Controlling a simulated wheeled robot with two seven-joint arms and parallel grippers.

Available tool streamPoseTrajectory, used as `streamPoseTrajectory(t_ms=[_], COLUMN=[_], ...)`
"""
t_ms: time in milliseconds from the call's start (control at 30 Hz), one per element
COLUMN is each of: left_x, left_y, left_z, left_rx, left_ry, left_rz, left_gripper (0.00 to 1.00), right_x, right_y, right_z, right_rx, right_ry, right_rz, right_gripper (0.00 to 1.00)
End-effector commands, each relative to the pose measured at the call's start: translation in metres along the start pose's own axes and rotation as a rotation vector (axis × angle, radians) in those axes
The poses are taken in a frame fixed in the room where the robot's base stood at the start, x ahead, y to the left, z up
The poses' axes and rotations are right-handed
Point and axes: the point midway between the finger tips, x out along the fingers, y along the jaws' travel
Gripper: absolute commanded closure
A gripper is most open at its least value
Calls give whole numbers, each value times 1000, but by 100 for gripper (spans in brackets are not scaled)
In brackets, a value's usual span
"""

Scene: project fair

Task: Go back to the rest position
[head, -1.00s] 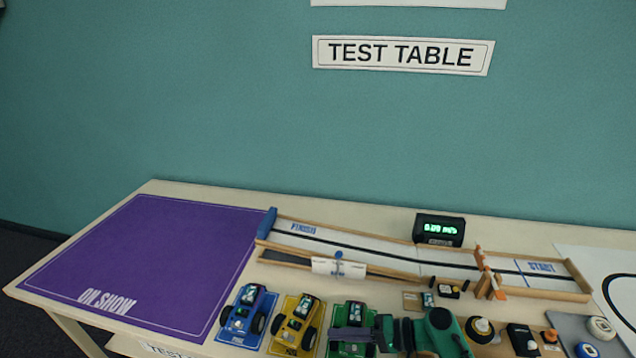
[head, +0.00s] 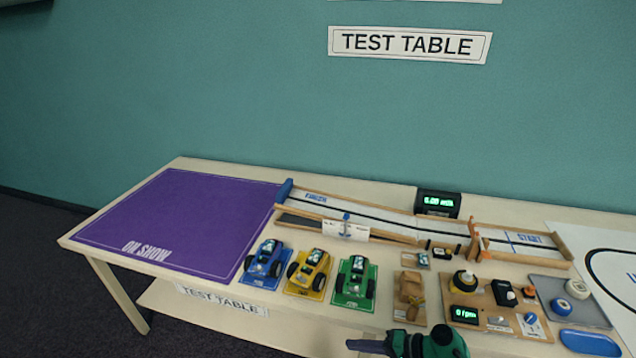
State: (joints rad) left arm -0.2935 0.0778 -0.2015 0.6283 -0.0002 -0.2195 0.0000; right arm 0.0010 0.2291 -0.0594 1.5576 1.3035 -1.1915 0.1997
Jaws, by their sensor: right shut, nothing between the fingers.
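My right gripper (head: 352,344) is low at the bottom edge of the head view, in front of the table's near edge. Its dark fingers point left, are shut and hold nothing. The green and black wrist (head: 430,343) shows behind them; the rest of that arm is out of frame. My left gripper is not in view.
The test table (head: 190,166) bears a purple mat (head: 180,220), a track (head: 400,228) and a display (head: 438,203). Blue (head: 264,260), yellow (head: 309,270) and green (head: 355,280) cars stand in a row. A wooden board (head: 497,308) with parts and a blue tray (head: 590,343) are at right.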

Motion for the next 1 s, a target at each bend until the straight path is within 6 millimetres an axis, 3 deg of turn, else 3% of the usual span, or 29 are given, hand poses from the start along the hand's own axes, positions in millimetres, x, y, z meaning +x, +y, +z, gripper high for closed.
streamPoseTrajectory(t_ms=[267, 367, 467, 500, 633, 700, 800, 1000], left_x=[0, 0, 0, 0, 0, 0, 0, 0], left_y=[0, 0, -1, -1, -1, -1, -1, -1], left_z=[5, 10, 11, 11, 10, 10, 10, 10], left_rx=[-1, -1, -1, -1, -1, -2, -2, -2], left_ry=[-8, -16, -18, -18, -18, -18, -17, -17], left_rz=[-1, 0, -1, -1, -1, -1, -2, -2], left_gripper=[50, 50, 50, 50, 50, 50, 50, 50], right_x=[2, -5, -22, -34, -73, -88, -99, -101], right_y=[116, 176, 251, 282, 364, 388, 404, 407], right_z=[14, 32, 67, 87, 163, 201, 236, 246], right_rx=[46, 38, -11, -49, -264, -401, -542, -595], right_ry=[99, 127, 131, 117, -2, -93, -191, -221], right_rz=[258, 407, 607, 698, 956, 1029, 1061, 1063], right_gripper=[100, 100, 100, 100, 100, 100, 100, 100])
